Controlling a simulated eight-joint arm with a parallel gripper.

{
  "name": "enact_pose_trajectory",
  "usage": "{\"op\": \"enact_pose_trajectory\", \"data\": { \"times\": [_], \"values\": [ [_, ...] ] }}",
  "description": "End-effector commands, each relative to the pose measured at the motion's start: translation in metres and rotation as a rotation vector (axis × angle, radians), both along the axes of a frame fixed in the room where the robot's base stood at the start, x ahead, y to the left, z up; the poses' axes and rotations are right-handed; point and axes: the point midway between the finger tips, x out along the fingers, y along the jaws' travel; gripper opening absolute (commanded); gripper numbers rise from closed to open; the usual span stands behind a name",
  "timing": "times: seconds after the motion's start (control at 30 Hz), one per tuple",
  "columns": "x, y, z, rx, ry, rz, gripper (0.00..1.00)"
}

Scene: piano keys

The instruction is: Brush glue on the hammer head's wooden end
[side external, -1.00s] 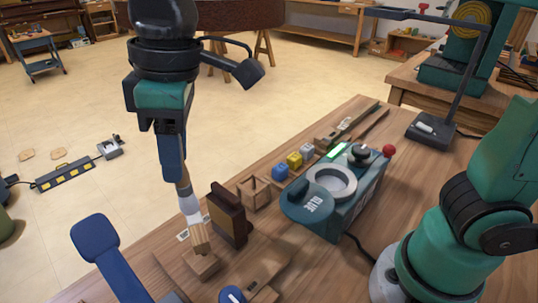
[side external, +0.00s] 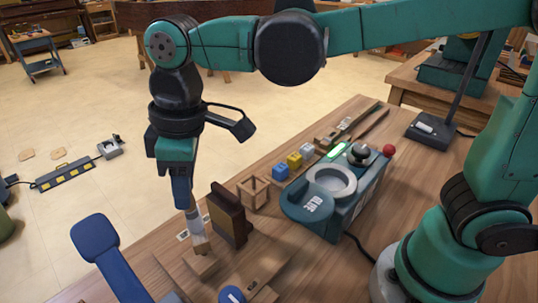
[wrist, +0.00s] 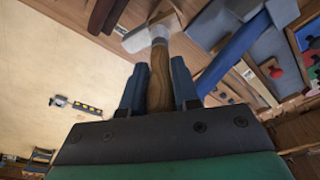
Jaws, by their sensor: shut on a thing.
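My gripper (side external: 182,192) is shut on the brush (side external: 192,216) and points down at the left of the bench. In the wrist view, the brush's wooden handle (wrist: 160,75) sits between the two blue fingers of my gripper (wrist: 158,90), with the pale ferrule (wrist: 148,36) beyond. The bristles are at a small wooden block (side external: 200,266), which may be the hammer head's wooden end; I cannot tell whether they touch. A brown block with a dark side (side external: 228,213) stands upright just right of the brush. The glue pot (side external: 331,181), with its round opening, is further right.
A blue lever-like part (side external: 97,240) rises at the front left. A lamp (side external: 432,130) stands at the back right.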

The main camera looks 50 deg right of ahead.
Motion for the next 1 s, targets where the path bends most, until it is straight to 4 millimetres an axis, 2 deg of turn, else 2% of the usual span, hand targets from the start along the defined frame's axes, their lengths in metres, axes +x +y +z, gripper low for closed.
{"op": "enact_pose_trajectory", "data": {
  "times": [0.23, 0.5, 0.8, 1.0],
  "values": [
    [-0.023, 0.010, 0.000, 0.000, 0.001, 0.006, 0.00],
    [0.002, -0.001, -0.001, 0.000, 0.002, -0.001, 0.00],
    [-0.023, 0.010, 0.000, -0.001, 0.001, 0.005, 0.00],
    [-0.004, 0.002, 0.000, 0.000, 0.002, -0.001, 0.00]
  ]
}}
